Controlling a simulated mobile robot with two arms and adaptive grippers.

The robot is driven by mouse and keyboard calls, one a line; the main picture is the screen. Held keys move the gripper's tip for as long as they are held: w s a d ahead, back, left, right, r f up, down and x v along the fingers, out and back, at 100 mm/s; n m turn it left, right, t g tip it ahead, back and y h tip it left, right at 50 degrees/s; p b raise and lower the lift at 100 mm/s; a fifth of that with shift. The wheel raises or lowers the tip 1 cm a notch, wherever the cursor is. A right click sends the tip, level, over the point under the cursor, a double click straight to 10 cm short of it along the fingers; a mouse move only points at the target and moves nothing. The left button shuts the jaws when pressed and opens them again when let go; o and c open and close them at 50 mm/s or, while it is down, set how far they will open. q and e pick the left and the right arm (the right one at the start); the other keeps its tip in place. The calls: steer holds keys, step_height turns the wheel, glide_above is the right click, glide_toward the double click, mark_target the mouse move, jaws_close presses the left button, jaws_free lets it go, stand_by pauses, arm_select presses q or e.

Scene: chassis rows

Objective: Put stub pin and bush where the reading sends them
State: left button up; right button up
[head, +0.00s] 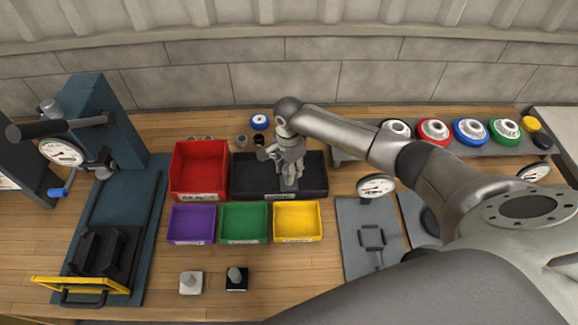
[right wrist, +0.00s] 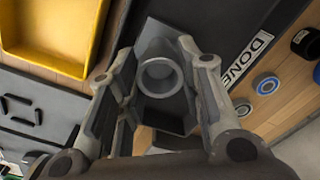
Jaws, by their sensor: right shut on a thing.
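My right gripper (head: 288,182) is over the black tray (head: 315,182). In the right wrist view, the gripper (right wrist: 155,90) is shut on a grey hollow round piece that looks like the bush (right wrist: 159,78); its open end faces the camera. The black tray, labelled DONE, also shows there (right wrist: 216,35). In the head view the fingers hide the held piece. A short grey peg stands on a white block (head: 190,284) and another on a black block (head: 236,280); I cannot tell if either is the stub pin. My left gripper is not in view.
Red (head: 200,185), purple (head: 191,226), green (head: 244,222) and yellow (head: 297,222) bins stand around the tray. A blue press with a dial (head: 62,151) is at the left. Coloured discs line a back-right shelf. Small rings and a black cylinder lie behind the bins.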

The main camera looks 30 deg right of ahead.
steer(key=shift+f, duration=0.25)
stand_by(0.3)
steer(key=shift+f, duration=0.6)
steer(key=o, duration=1.1)
steer(key=shift+o, duration=0.2)
step_height(320, 180, up, 12)
steer(key=shift+s+f, duration=0.1)
